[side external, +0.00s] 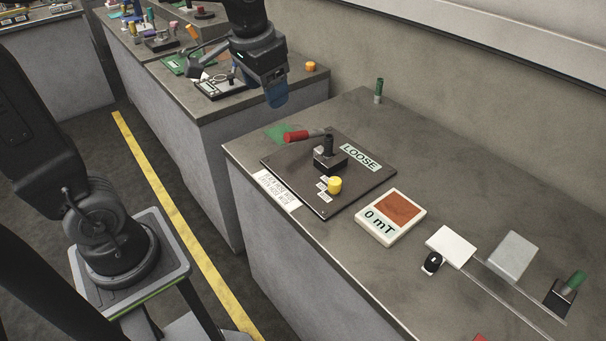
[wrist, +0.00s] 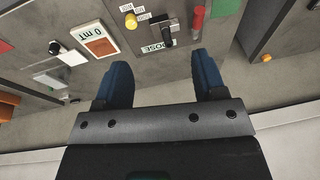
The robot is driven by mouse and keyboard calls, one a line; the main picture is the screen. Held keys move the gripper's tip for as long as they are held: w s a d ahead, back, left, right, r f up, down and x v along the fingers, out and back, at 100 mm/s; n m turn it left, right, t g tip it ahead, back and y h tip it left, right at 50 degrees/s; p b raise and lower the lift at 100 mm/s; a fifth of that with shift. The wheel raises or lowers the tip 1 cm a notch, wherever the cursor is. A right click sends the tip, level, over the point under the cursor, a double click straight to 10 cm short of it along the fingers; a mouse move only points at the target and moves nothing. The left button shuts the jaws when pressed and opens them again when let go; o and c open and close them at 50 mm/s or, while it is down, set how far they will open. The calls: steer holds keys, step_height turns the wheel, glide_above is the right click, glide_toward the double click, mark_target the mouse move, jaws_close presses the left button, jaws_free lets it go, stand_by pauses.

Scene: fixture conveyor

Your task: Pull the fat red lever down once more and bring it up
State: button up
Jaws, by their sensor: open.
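The plate carries a LOOSE label (side external: 361,157) and a yellow knob (side external: 334,184). A display (side external: 391,215) beside it reads 0 mT. A white box, a grey box and a green-handled part stand to the right. A gap separates this bench from the cluttered bench behind.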

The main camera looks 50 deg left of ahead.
steer(key=s+d+f+t+h, duration=0.1)
steer(key=s+d+f+t, duration=0.1)
steer(key=s, duration=0.9)
steer(key=shift+s+d+t, duration=0.3)
steer(key=shift+d+t, duration=0.1)
steer(key=shift+d, duration=0.3)
steer(key=shift+s+d+f, duration=0.1)
steer(key=shift+s+f, duration=0.05)
steer(key=shift+s, duration=0.15)
steer(key=shift+c, duration=0.8)
steer(key=g+y, duration=0.2)
steer(key=g, duration=0.3)
glide_above(296, 132)
steer(key=d, duration=0.2)
step_height(296, 132, down, 8)
steer(key=f, duration=0.4)
steer(key=a+f, duration=0.1)
steer(key=f, duration=0.3)
steer(key=a+f, duration=0.1)
steer(key=f, duration=0.4)
steer(key=shift+a, duration=0.1)
steer(key=shift+c, duration=0.3)
jaws_close()
